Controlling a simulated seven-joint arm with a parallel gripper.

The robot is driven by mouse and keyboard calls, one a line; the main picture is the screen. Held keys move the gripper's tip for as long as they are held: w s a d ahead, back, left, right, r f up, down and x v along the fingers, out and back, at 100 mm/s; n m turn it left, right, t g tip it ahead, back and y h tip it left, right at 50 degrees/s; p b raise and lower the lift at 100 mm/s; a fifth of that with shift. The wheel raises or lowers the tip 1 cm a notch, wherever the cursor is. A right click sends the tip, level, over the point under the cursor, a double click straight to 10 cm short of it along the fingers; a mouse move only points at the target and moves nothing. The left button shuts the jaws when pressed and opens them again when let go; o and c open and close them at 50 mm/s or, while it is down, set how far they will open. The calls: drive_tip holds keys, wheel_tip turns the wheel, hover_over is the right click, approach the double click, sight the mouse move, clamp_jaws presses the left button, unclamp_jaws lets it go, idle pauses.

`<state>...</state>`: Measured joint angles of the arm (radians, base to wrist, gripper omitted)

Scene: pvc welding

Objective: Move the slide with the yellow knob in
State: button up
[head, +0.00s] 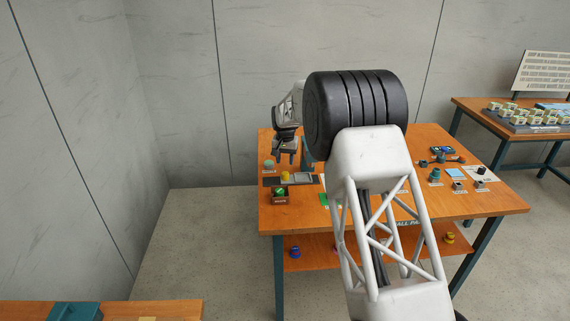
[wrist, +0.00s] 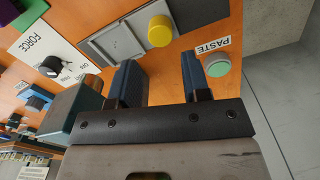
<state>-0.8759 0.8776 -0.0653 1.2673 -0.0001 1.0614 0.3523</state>
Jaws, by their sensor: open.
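The yellow knob (wrist: 160,30) is a round cap on a grey slide fixture on the table. In the wrist view a light grey flat plate (wrist: 118,40) lies beside it, with a dark strip on its other side. The yellow knob also shows small in the head view (head: 286,176), at the table's left side. My gripper (wrist: 158,62) is open and empty, its two dark fingers apart. In the wrist view the knob appears just beyond the fingertips, between their lines. In the head view my gripper (head: 285,156) hangs above the fixture. I see no contact with the knob.
A pale green button (wrist: 217,65) by a "PASTE" label is close to the right finger. A box with a green button (head: 280,193) stands at the table's front edge.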

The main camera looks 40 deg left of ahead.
drive_tip(key=shift+c, duration=0.2)
drive_tip(key=shift+s, duration=0.1)
drive_tip(key=c, duration=0.5)
drive_tip(key=shift+s, duration=0.2)
drive_tip(key=shift+c, duration=1)
drive_tip(key=shift+s+t, duration=0.3)
drive_tip(key=shift+t, duration=0.1)
clamp_jaws()
drive_tip(key=s+a+n+t, duration=0.1)
drive_tip(key=s+n+t, duration=0.1)
drive_tip(key=s, duration=0.3)
drive_tip(key=s+a+n+t+y, duration=0.1)
drive_tip(key=s+n+t, duration=0.1)
drive_tip(key=s+t, duration=0.2)
drive_tip(key=s, duration=0.2)
drive_tip(key=shift+s+a+r+n+t, duration=0.25)
drive_tip(key=shift+s+r+n+t, duration=0.05)
drive_tip(key=shift+r+n, duration=0.1)
